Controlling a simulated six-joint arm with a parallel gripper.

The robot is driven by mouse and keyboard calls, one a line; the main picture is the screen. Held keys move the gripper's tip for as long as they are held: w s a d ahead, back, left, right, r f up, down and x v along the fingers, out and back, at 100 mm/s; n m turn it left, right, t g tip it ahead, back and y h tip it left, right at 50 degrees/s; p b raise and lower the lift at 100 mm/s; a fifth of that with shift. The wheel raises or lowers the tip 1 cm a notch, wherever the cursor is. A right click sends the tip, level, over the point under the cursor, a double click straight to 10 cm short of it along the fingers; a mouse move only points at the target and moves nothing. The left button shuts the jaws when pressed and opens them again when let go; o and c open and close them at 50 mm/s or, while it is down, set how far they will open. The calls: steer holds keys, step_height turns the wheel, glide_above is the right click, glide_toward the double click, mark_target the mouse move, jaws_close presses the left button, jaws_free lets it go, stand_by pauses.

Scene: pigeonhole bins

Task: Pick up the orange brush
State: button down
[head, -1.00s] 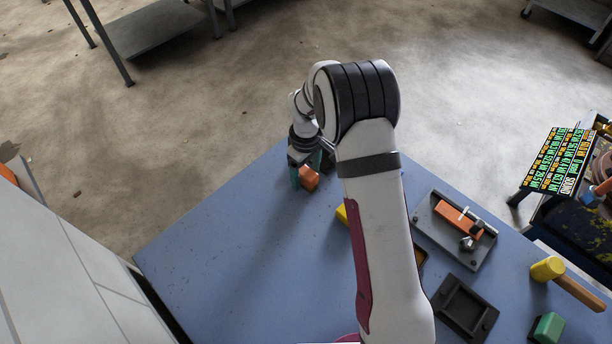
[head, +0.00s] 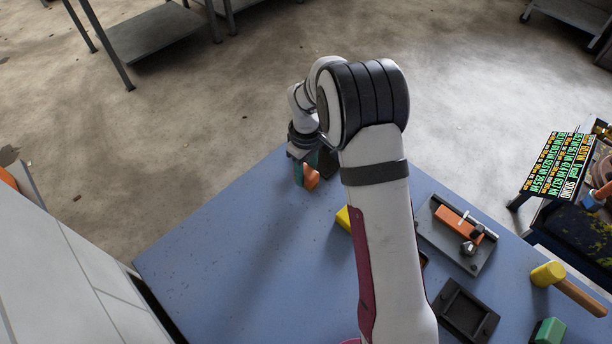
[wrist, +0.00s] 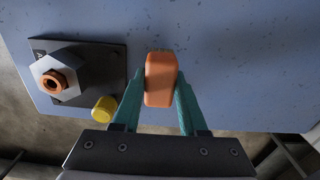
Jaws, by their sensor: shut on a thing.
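The orange brush (wrist: 161,79) shows as a rounded orange block in the wrist view. My gripper (wrist: 160,92) is shut on it, with one teal finger against each long side. In the head view the brush (head: 311,179) shows near the far edge of the blue table, partly hidden by my gripper (head: 312,171). I cannot tell whether the brush touches the table or is just above it.
In the wrist view a dark plate with a grey hexagonal part (wrist: 70,76) and a yellow piece (wrist: 104,108) lie left of the brush. A grey tray (head: 462,250), a dark frame (head: 466,310) and a yellow mallet (head: 548,274) stand right of my arm. The table's left part is clear.

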steer(key=s+d+r, duration=0.4)
steer(key=d+r, duration=0.4)
steer(key=d, duration=0.3)
steer(key=shift+r, duration=0.25)
